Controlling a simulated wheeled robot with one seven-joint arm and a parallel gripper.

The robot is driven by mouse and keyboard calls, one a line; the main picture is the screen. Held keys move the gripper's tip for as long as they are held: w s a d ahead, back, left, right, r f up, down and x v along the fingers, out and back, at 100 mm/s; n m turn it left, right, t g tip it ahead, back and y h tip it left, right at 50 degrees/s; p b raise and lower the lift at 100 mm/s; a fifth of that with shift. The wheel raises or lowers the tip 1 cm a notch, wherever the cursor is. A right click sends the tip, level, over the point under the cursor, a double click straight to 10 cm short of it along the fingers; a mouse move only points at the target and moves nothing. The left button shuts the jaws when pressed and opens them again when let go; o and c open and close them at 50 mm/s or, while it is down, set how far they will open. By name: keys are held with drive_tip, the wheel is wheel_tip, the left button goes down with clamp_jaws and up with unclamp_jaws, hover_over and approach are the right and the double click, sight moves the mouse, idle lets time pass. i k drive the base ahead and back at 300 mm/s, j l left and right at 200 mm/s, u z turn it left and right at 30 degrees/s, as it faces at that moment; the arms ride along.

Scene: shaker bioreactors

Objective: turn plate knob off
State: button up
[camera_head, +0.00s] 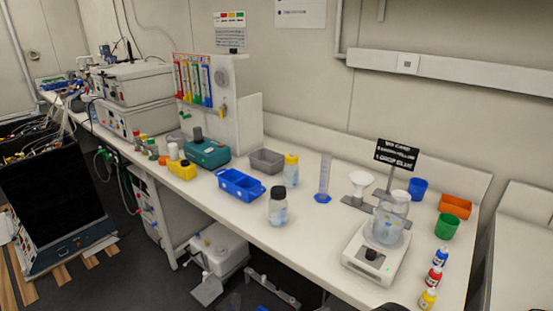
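A white plate device (358,264) stands on the bench at the front right. A dark knob (372,253) sits on its front face. Its exact turn position is too small to read. A clear glass beaker (386,232) with pale liquid stands on the plate's top, behind the knob. I cannot make out my gripper in this view, so where it is relative to the knob is hidden.
Small bottles with blue, red and yellow caps (436,277) stand right of the plate. Green (446,227) and blue cups are behind it, with a funnel stand (359,187). A clear jar (278,209) and blue tray (241,186) are left. Bench left of the plate is free.

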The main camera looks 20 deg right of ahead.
sight(371, 254)
drive_tip(key=z, duration=1.4)
